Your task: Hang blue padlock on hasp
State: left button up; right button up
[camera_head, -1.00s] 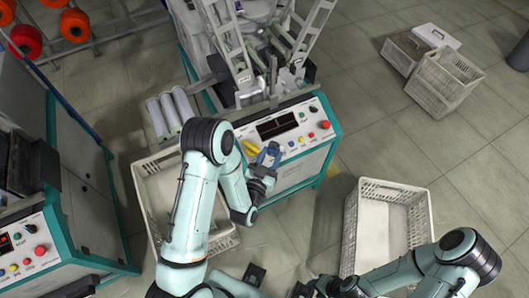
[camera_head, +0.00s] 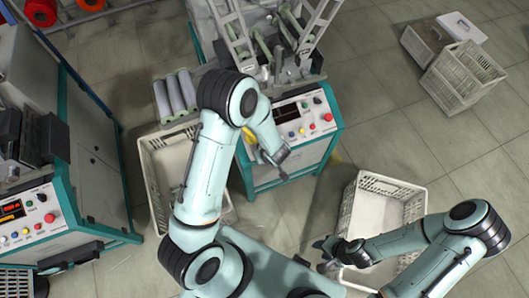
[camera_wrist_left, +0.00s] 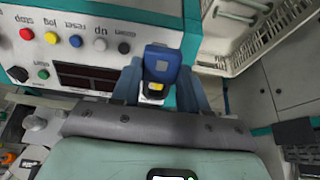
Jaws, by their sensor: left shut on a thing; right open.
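The blue padlock (camera_wrist_left: 161,64) is between the two fingers of my left gripper (camera_wrist_left: 161,84) in the left wrist view, with a small yellow patch on its lower face. In the head view my left gripper (camera_head: 279,163) hangs at the front of the winding machine, near its control panel (camera_head: 302,117); the padlock is not discernible there. My right gripper (camera_head: 326,252) is open and empty, beside the near left corner of the right-hand crate. I cannot make out the hasp in either view.
A white crate (camera_head: 352,205) stands on the floor at right and another crate (camera_head: 150,180) stands left of the machine, partly behind my left arm. Grey spools (camera_head: 176,95) stand beside the machine. A second machine (camera_head: 90,205) is at far left.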

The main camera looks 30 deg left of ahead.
pick_arm(q)
jog(key=shift+a+f, duration=0.25)
jog(key=shift+f, duration=0.5)
jog(key=shift+r, duration=0.2)
jog(key=shift+w, duration=0.35)
jog(key=shift+s, duration=0.25)
jog(key=shift+f, duration=0.2)
pick_arm(e)
jog(key=shift+s+f, duration=0.1)
pick_arm(q)
jog(key=shift+a+f, duration=0.1)
jog(key=shift+b+x, duration=0.55)
jog(key=shift+x, duration=2.1)
pick_arm(e)
jog(key=shift+s+f, duration=0.75)
jog(key=shift+f, duration=0.1)
pick_arm(q)
jog(key=shift+w+a+f, duration=0.1)
jog(key=shift+w+f, duration=0.1)
jog(key=shift+f, duration=0.1)
